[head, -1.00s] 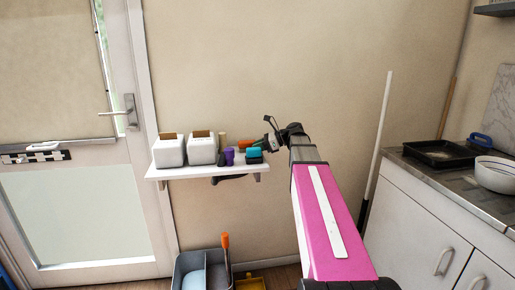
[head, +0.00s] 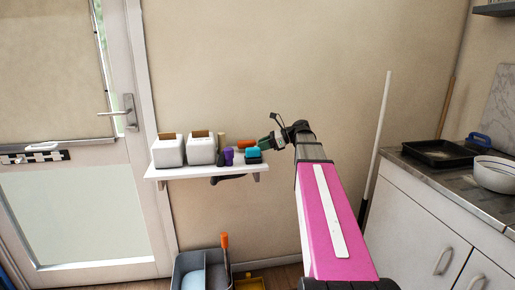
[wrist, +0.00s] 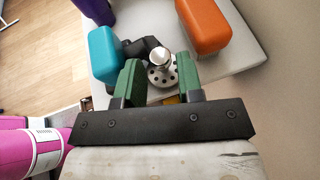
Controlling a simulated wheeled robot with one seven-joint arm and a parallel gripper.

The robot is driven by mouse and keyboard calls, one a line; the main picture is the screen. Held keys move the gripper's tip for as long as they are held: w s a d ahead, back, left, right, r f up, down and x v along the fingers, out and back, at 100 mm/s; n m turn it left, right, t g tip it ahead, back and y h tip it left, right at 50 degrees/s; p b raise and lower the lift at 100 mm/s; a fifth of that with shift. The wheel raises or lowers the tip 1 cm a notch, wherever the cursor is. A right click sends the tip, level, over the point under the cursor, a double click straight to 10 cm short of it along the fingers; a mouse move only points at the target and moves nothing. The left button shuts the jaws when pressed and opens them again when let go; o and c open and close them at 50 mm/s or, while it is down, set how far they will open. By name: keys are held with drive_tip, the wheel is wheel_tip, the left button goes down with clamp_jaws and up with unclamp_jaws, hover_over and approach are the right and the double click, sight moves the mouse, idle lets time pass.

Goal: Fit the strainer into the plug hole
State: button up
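The strainer (wrist: 162,73) shows in the wrist view as a small metal disc with holes and a pale upright knob. It is at the wall shelf, between the two green fingertips of my gripper (wrist: 158,80). The fingers are apart, with visible space at the left finger; the right finger is close to the disc's edge, and I cannot tell if it touches. In the head view my gripper (head: 266,141) is at the right end of the shelf, and the strainer cannot be made out. The plug hole is not in view.
The white shelf (head: 200,172) also holds a teal object (wrist: 104,54), an orange object (wrist: 202,26), a purple object (head: 229,156), a black piece (wrist: 143,47) and two white boxes (head: 202,150). A counter (head: 445,180) with a tray and bowl stands right.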

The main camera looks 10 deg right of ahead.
drive_tip(key=v, duration=0.9)
